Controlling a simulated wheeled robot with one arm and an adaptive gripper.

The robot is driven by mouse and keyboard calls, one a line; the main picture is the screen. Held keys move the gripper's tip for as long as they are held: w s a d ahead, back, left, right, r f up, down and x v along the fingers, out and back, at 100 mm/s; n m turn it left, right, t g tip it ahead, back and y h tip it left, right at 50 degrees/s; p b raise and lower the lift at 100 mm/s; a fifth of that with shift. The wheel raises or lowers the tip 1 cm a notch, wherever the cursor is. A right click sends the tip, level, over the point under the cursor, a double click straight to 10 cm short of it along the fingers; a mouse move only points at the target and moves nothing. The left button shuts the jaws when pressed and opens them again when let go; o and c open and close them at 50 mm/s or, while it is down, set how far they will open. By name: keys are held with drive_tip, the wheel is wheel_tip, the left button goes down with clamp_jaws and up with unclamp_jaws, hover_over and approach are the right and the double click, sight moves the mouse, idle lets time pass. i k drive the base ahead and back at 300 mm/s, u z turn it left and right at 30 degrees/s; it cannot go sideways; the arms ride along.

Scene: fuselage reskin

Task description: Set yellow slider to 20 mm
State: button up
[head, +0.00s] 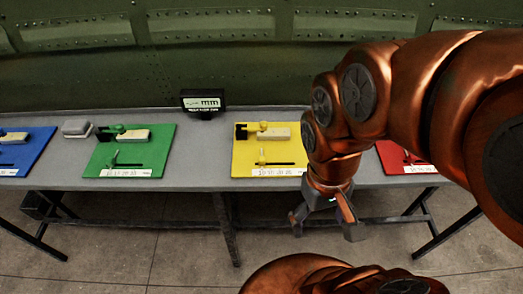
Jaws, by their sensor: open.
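The yellow board (245,142) lies on the grey bench, near the middle of the head view. Its yellow slider (262,157) stands upright at the left part of a dark slot (285,164), above a white scale strip (280,172). The scale numbers are too small to read. A pale block and a dark piece sit at the top of the board. My gripper (322,226) is open and empty, pointing down in front of the bench's front edge, below and right of the yellow board. It is apart from the slider. My arm hides the board's right edge.
A green board (160,165) and a blue board (25,150) lie to the left, a red board (400,160) to the right, partly behind my arm. A small display (203,102) stands at the back of the bench (205,150). Bare bench separates the green and yellow boards.

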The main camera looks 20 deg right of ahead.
sight(262, 159)
drive_tip(key=z, duration=0.9)
drive_tip(key=k, duration=1.1)
drive_tip(key=u, duration=1.65)
drive_tip(key=i, duration=0.45)
